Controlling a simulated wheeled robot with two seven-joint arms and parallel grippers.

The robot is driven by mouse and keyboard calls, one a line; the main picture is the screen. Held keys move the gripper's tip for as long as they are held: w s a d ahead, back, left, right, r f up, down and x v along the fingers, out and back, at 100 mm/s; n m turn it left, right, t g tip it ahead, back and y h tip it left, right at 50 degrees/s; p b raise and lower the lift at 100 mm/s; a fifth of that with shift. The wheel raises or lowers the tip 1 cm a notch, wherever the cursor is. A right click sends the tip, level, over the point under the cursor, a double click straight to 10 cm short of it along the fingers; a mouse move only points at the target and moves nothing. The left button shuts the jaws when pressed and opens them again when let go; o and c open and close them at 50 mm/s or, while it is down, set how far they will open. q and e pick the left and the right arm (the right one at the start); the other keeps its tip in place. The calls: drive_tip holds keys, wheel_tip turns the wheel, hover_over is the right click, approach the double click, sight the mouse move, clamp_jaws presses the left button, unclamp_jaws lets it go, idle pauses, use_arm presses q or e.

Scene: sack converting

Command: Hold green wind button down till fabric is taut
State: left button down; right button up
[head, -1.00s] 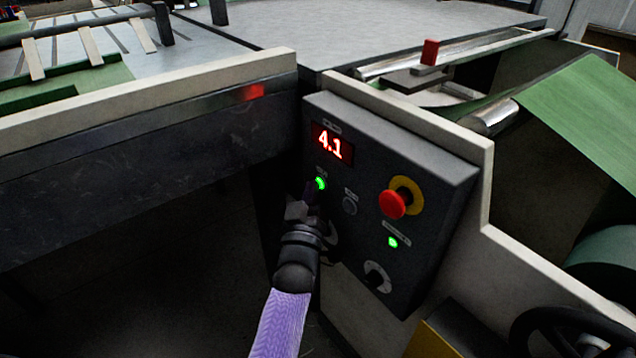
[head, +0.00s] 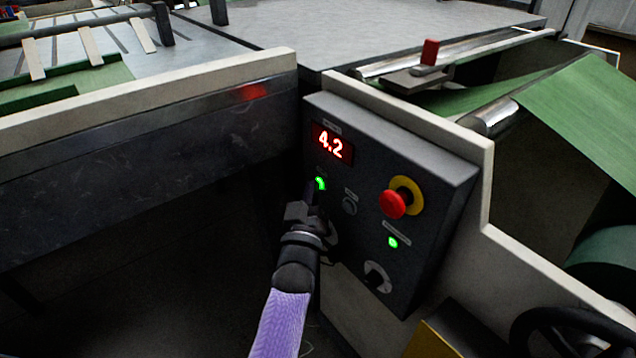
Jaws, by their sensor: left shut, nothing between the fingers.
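The green wind button (head: 320,183) glows on the dark control box, below a red display (head: 330,143) that reads 4.2. My left gripper (head: 312,193) is shut and empty, its tip at the button's lower left edge and covering part of it. I cannot tell from this angle how far the button is pressed. The green fabric (head: 590,105) runs from the upper right over a metal roller (head: 490,114) into the machine. Between the rollers its strip (head: 470,100) shows behind the frame. My right gripper is not in view.
A red mushroom stop button (head: 393,205) on a yellow ring, a small green lamp (head: 392,242) and a black knob (head: 377,278) sit right of my gripper. A pale frame wall (head: 420,125) edges the box. A black handwheel (head: 570,330) is at lower right.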

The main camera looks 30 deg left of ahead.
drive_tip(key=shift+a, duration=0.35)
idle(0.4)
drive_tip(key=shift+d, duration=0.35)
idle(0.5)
use_arm(q)
drive_tip(key=shift+s+a+p, duration=0.3)
drive_tip(key=shift+s+p, duration=0.3)
drive_tip(key=shift+s, duration=0.15)
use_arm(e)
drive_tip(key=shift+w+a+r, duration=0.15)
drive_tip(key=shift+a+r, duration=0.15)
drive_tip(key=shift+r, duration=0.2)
